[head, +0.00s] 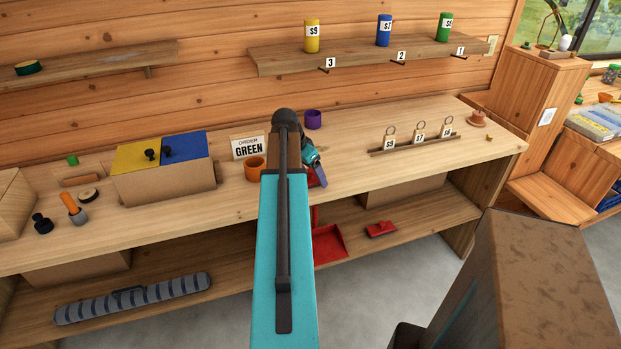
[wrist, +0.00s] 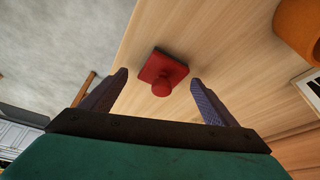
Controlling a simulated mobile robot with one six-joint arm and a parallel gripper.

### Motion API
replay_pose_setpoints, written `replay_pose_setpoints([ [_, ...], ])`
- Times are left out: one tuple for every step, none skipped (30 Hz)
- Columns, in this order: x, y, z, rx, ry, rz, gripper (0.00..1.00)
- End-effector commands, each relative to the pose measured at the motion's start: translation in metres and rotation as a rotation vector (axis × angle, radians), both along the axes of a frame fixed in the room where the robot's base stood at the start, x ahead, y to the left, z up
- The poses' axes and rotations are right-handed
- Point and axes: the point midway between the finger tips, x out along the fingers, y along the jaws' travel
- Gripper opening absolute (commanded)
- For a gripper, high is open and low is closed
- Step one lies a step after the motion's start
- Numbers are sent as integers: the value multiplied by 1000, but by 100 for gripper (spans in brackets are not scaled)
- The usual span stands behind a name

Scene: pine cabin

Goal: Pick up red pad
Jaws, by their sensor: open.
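The red pad, a square block with a round knob (wrist: 163,76), lies on the wooden bench top in the wrist view. It sits between and just beyond my two fingertips, apart from both. My gripper (wrist: 159,80) is open and empty. In the head view my gripper (head: 317,172) is low over the bench, to the right of the orange cup, partly behind my arm. Only a bit of red shows beside it there, and most of the pad is hidden.
An orange cup (head: 254,168) and a GREEN order sign (head: 249,147) stand left of my gripper; a purple cup (head: 313,119) stands behind. A rack with price tags (head: 413,141) is at right. A red dustpan (head: 329,244) and red brush (head: 381,229) lie on the lower shelf.

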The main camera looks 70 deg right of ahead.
Motion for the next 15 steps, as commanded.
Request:
replay_pose_setpoints([
  [-1, -1, -3, 1, 0, 0, 81],
  [-1, -1, -4, 1, 0, 0, 81],
  [-1, -2, -5, 0, 0, 0, 81],
  [-1, -2, -6, 0, 0, 0, 81],
  [-1, -2, -6, 0, 0, 0, 81],
  [-1, -2, -7, 0, 0, 0, 81],
  [-1, -2, -7, 0, -1, 0, 81],
  [-1, -2, -7, 0, -1, 0, 81],
  [-1, -2, -7, 0, -1, 0, 81],
  [-1, -2, -7, 0, 0, 1, 81],
  [-1, -2, -7, 0, 0, 1, 81],
  [-1, -2, -7, 0, 0, 1, 81],
  [-1, -2, -7, 0, 0, 1, 81],
  [-1, -2, -7, 0, 0, 1, 81],
  [-1, -2, -7, 0, 0, 1, 81],
])
